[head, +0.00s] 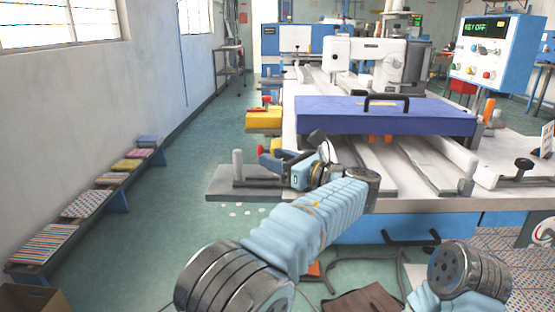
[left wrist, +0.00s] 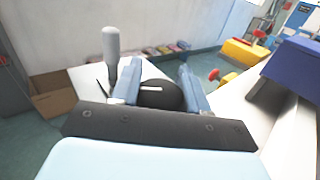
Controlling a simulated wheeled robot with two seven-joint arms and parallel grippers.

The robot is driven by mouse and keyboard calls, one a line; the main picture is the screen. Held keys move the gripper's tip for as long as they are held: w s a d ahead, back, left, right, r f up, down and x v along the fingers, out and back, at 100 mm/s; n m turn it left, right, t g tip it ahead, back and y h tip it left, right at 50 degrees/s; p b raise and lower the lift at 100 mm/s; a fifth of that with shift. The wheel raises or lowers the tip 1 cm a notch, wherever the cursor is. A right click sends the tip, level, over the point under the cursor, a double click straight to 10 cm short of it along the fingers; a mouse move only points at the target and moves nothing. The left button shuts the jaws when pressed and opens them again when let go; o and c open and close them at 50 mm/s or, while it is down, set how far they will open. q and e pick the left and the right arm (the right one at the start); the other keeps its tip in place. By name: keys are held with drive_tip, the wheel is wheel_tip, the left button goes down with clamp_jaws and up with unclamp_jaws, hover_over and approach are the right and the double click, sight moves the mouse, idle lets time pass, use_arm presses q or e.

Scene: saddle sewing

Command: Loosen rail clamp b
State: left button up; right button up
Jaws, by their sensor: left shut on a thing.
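My left gripper (head: 285,163) is at the left end of the machine table, above a grey side plate (head: 225,192). In the left wrist view its two blue fingers (left wrist: 160,85) stand on either side of a black round knob (left wrist: 160,97) with a white mark, and are shut on it. This knob appears to belong to a rail clamp; no label b is readable. In the head view the gripper hides the knob. A grey upright handle (head: 238,166) stands left of the gripper; it also shows in the left wrist view (left wrist: 111,45). My right gripper is out of view.
A purple-blue cover (head: 350,116) with a black handle lies across the table, right of my left gripper. Yellow blocks (head: 264,118) with red knobs stick out at the table's left side. A control box (head: 495,52) reads KEY OFF. A low bench (head: 70,225) runs along the wall.

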use_arm(q)
drive_tip(key=shift+r, duration=0.35)
drive_tip(key=o, duration=1)
drive_tip(key=shift+o, duration=0.3)
drive_tip(key=shift+f, duration=0.15)
drive_tip(key=shift+r, duration=0.4)
drive_tip(key=r, duration=0.3)
drive_tip(key=shift+s, duration=0.25)
drive_tip(key=s+r+b, duration=0.1)
drive_tip(key=s+r, duration=0.8)
drive_tip(key=s, duration=0.4)
drive_tip(key=shift+s+d, duration=0.15)
drive_tip(key=shift+s, duration=0.1)
